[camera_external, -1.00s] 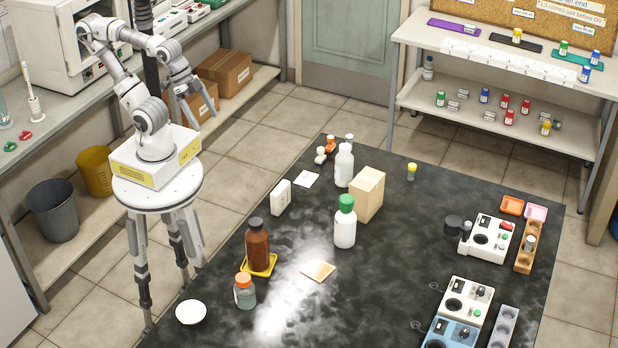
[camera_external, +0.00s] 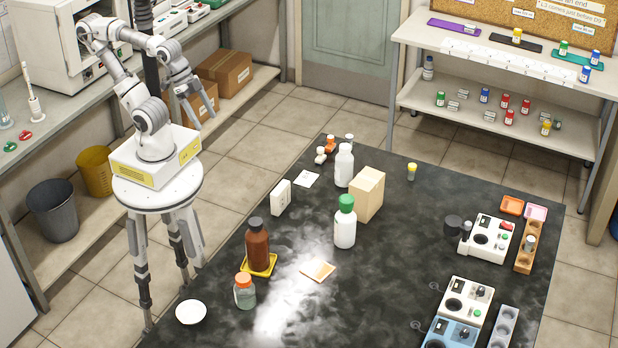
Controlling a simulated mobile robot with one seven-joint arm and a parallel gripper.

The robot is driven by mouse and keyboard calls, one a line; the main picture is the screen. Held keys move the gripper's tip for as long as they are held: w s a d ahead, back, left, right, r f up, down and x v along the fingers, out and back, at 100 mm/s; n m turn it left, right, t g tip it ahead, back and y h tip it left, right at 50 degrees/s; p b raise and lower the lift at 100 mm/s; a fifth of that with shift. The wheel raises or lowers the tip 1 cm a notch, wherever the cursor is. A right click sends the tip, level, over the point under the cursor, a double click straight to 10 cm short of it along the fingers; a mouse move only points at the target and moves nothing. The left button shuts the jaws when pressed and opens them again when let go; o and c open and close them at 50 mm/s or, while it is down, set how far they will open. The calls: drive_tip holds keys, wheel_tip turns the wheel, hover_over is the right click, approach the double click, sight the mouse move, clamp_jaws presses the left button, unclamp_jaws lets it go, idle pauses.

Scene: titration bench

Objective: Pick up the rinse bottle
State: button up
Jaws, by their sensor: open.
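Two white bottles stand upright on the black bench (camera_external: 400,290). One white bottle with a green cap (camera_external: 345,226) is near the middle. The other white bottle with a white cap (camera_external: 344,166) is behind it, beside a tan box. I cannot tell which of them is the rinse bottle, as no label can be read. My gripper (camera_external: 205,116) is open and empty. It hangs in the air left of the bench, well apart from both bottles.
A brown bottle (camera_external: 257,246) stands on a yellow tray (camera_external: 274,260). An orange-capped jar (camera_external: 244,291) and a white dish (camera_external: 191,312) are in front. The tan box (camera_external: 367,194) stands close to the bottles. Instruments (camera_external: 485,240) line the right side. The bench middle right is clear.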

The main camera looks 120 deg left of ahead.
drive_tip(key=n+t+y+b, duration=0.6)
drive_tip(key=t+y+b, duration=0.35)
drive_tip(key=b, duration=0.75)
approach(340, 152)
drive_tip(key=shift+t+h, duration=0.35)
drive_tip(key=b+x, duration=0.1)
drive_tip(key=x, duration=0.8)
drive_tip(key=shift+a, duration=0.15)
drive_tip(key=x, duration=0.2)
drive_tip(key=b+x, duration=0.1)
drive_tip(key=x, duration=0.2)
drive_tip(key=shift+w+a+r, duration=0.1)
drive_tip(key=shift+a, duration=0.25)
